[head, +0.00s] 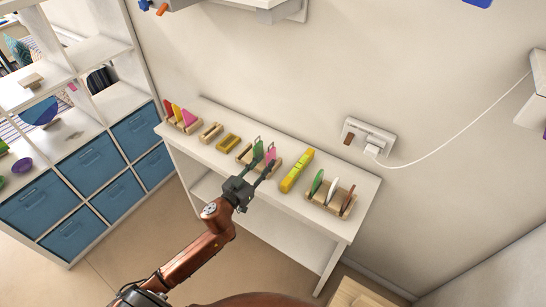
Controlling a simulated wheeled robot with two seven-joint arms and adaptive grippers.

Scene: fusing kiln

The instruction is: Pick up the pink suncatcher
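The pink suncatcher (270,153) stands upright beside a green one (258,151) in a small wooden rack (244,157) at the middle of the white table. Thin loops show above both. My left gripper (263,165) reaches over the table's front edge to this rack. Its two fingers are spread apart, with tips close in front of the suncatchers. Whether they touch the pink one cannot be told. The fingers hide part of the rack and the lower parts of the pieces. My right gripper is out of view.
Another rack (331,200) stands right. Shelves with blue bins (87,163) stand left.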

